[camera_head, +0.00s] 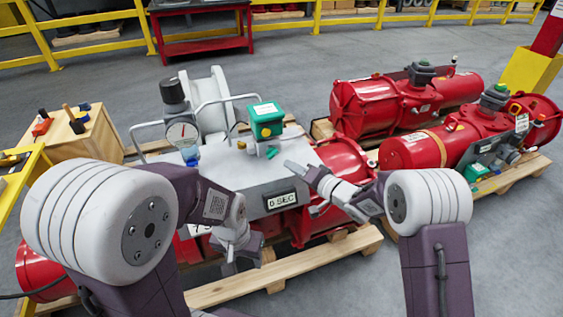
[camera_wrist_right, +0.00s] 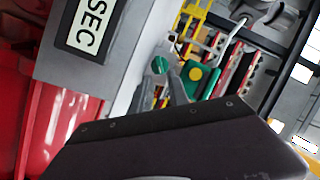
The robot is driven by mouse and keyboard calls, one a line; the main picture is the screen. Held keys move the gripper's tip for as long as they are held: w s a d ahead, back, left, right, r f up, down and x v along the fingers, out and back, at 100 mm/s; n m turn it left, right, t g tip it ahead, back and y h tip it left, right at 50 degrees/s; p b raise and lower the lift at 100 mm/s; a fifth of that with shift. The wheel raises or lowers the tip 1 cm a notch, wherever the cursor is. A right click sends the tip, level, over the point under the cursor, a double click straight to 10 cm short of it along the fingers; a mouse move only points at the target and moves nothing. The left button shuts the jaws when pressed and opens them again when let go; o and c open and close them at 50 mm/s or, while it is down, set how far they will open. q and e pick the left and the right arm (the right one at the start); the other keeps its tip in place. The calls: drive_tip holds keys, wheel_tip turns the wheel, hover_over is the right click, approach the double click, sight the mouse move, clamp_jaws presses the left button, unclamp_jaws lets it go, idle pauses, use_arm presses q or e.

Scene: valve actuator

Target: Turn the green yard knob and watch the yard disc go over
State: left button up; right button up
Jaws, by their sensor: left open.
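A green box (camera_head: 266,120) with a white label on top and a yellow knob on its front stands on the grey panel (camera_head: 225,170). A small green part (camera_head: 271,151) lies below it, too small to identify. In the right wrist view a round green knob (camera_wrist_right: 162,66) shows beside a green block (camera_wrist_right: 197,78). I cannot tell which part is the yard disc. My right gripper (camera_head: 298,186) is in front of the panel's right edge, below and right of the green box, apart from it; its jaw gap is unclear. My left gripper (camera_head: 235,248) is open and empty below the panel's front edge.
A dial gauge (camera_head: 182,134) with a black cap and a blue part stands left on the panel, near a white wheel (camera_head: 208,95). A "0 SEC" display (camera_head: 282,200) is on the front. Red actuators (camera_head: 405,103) on pallets are at right. A wooden crate (camera_head: 80,146) is at left.

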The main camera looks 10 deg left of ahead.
sight(274, 156)
drive_tip(key=shift+w+p, duration=0.25)
drive_tip(key=shift+p, duration=0.05)
drive_tip(key=shift+p+x, duration=0.45)
drive_tip(key=shift+x, duration=0.3)
drive_tip(key=b+x, duration=0.2)
drive_tip(key=x, duration=0.4)
drive_tip(key=shift+w+a+f, duration=0.1)
drive_tip(key=shift+a+f, duration=0.05)
drive_tip(key=shift+f, duration=0.05)
drive_tip(key=shift+w+a, duration=0.2)
drive_tip(key=shift+a, duration=0.1)
clamp_jaws()
